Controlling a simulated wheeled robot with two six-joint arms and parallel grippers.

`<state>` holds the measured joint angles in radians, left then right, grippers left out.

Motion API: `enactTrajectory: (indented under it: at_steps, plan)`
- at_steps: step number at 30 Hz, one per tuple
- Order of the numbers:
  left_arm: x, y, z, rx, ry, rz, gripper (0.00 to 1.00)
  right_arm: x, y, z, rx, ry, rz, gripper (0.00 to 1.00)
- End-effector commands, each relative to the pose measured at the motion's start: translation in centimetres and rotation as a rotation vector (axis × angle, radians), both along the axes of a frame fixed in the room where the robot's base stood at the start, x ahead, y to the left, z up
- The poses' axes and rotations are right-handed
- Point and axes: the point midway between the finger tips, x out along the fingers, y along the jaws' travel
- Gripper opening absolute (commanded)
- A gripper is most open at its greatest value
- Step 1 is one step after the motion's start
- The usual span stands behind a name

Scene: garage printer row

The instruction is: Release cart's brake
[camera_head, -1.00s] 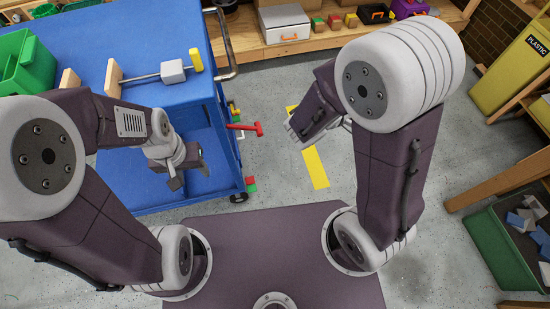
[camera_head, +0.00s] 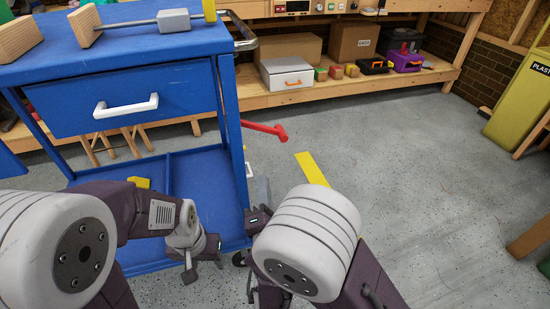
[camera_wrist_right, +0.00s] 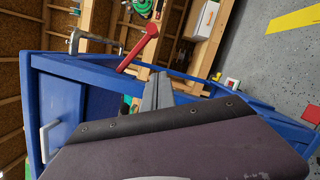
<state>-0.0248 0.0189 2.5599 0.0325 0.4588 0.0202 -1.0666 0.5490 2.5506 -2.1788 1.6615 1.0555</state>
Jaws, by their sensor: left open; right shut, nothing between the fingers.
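The blue cart (camera_head: 190,88) stands at the left with its white-handled drawer shut. A red lever (camera_head: 262,128) sticks out from its right side; I take it for the brake. It also shows in the right wrist view (camera_wrist_right: 139,49). My right gripper (camera_head: 263,190) is shut and empty, below the lever and apart from it in the head view, beside the cart's right front post. Its grey fingers (camera_wrist_right: 158,92) show below the lever in the wrist view. My left gripper (camera_head: 204,270) is open and empty in front of the cart's lower shelf, partly hidden by my arm.
A metal push handle (camera_head: 243,35) is at the cart's upper right corner. A wooden bench shelf (camera_head: 350,88) with boxes runs along the back. A yellow floor strip (camera_head: 311,168) lies right of the cart, and the floor beyond it is clear.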

Motion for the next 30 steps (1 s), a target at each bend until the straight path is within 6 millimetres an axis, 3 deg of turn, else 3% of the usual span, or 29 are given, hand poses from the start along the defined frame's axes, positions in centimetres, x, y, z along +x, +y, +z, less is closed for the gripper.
enactTrajectory:
  at_steps: [5, 16, 22, 30]
  plan:
    - [0.0, 0.0, -0.6, 0.000, 0.000, 0.000, 0.54, 2.3, 0.0, 0.2, 0.005, -0.002, -0.008, 0.00]
    - [0.0, 0.0, -3.0, 0.000, 0.000, 0.000, 0.54, 10.2, 0.7, 1.1, 0.003, -0.004, -0.006, 0.00]
    - [0.0, 0.0, -3.9, 0.000, 0.000, 0.000, 0.54, 10.7, -1.8, 2.6, 0.002, -0.003, -0.005, 0.00]
    - [0.0, 0.0, -4.0, 0.000, 0.000, 0.000, 0.54, 10.9, -2.5, 3.1, -0.001, 0.000, -0.002, 0.00]
